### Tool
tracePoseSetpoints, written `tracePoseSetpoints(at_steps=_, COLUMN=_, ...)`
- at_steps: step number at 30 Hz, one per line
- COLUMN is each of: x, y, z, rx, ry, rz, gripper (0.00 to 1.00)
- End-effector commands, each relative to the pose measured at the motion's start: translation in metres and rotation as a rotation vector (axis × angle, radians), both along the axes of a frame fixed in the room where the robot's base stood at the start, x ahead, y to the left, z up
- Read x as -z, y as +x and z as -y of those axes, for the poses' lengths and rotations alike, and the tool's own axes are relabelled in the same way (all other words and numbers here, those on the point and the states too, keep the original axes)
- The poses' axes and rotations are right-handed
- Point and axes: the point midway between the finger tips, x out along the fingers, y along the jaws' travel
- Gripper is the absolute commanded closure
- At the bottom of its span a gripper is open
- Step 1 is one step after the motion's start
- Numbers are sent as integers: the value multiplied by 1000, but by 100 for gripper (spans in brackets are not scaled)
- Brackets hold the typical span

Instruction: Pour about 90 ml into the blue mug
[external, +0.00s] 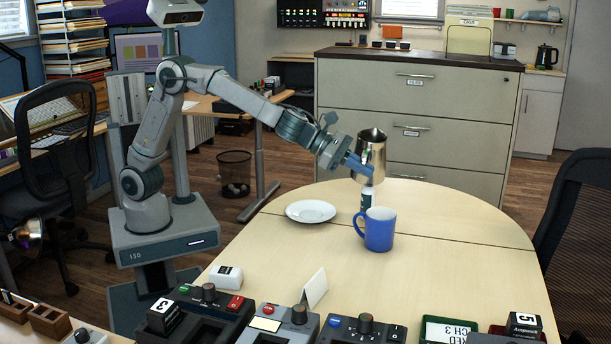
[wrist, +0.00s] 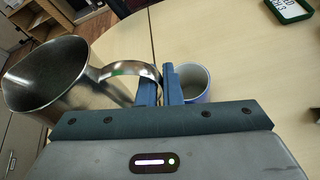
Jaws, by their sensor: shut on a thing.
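The blue mug (external: 379,230) stands upright on the round-ended table, and its rim and pale inside show in the wrist view (wrist: 193,80). My gripper (external: 352,168) is shut on the handle of a steel pitcher (external: 373,153). The gripper's blue fingers (wrist: 160,88) close around the handle in the wrist view. The pitcher (wrist: 75,81) is held above the table, a little behind and above the mug, and looks close to upright. No stream shows. I cannot see the liquid level in the pitcher or in the mug.
A white plate (external: 310,211) lies left of the mug. Control boxes (external: 278,325) and a folded white card (external: 314,288) are at the front. The table's right side is clear.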

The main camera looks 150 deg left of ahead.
Motion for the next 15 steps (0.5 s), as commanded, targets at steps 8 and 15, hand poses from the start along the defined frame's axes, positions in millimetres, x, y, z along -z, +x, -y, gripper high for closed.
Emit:
tracePoseSetpoints(at_steps=8, x=7, y=9, z=3, rx=3, ry=58, rz=-171, gripper=100)
tracePoseSetpoints(at_steps=15, x=33, y=15, z=5, rx=4, ry=106, rz=-320, gripper=100)
